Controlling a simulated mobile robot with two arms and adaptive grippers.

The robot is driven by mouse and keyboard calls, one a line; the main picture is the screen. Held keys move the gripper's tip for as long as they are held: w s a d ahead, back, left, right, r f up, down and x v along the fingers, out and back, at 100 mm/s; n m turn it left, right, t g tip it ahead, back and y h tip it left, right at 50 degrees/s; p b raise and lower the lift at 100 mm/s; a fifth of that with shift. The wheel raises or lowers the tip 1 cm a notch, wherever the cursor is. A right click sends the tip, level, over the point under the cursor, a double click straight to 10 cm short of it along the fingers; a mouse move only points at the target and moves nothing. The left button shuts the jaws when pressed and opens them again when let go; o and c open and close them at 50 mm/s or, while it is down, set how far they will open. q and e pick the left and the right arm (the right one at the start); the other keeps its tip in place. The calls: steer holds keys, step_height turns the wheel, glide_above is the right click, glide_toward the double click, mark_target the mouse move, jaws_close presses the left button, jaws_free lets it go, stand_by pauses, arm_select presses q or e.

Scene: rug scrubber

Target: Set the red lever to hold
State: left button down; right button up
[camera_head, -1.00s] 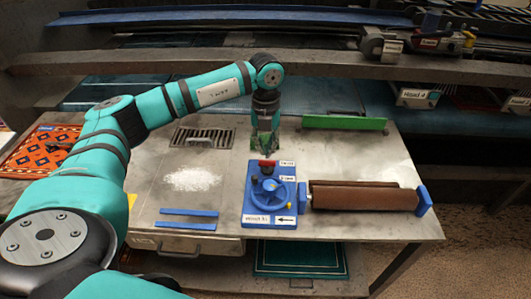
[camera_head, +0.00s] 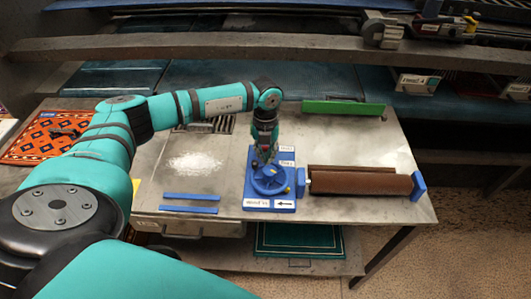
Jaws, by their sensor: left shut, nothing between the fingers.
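A blue control unit (camera_head: 254,190) with a blue handwheel (camera_head: 271,179) stands on the grey table. It has small white labels on its right side, too small to read surely, and a label and an arrow on its front. The red lever at the back of the unit is almost fully hidden behind my left gripper, so I cannot tell its position. My left gripper (camera_head: 264,158) is shut and points down over the back of the unit, right at the lever's place; I cannot tell whether it touches the lever. My right gripper is not in view.
A brown roller (camera_head: 360,181) with a blue end plate (camera_head: 418,187) lies right of the unit. White powder (camera_head: 197,163) and two blue strips (camera_head: 190,197) are to the left. A green bar (camera_head: 343,108) stands behind. An orange patterned rug (camera_head: 38,135) is far left.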

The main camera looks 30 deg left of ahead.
arm_select(q)
steer(key=shift+w+a+r+g+h+b, duration=0.3)
steer(key=shift+w+r+g+b, duration=0.1)
steer(key=shift+g+b, duration=0.1)
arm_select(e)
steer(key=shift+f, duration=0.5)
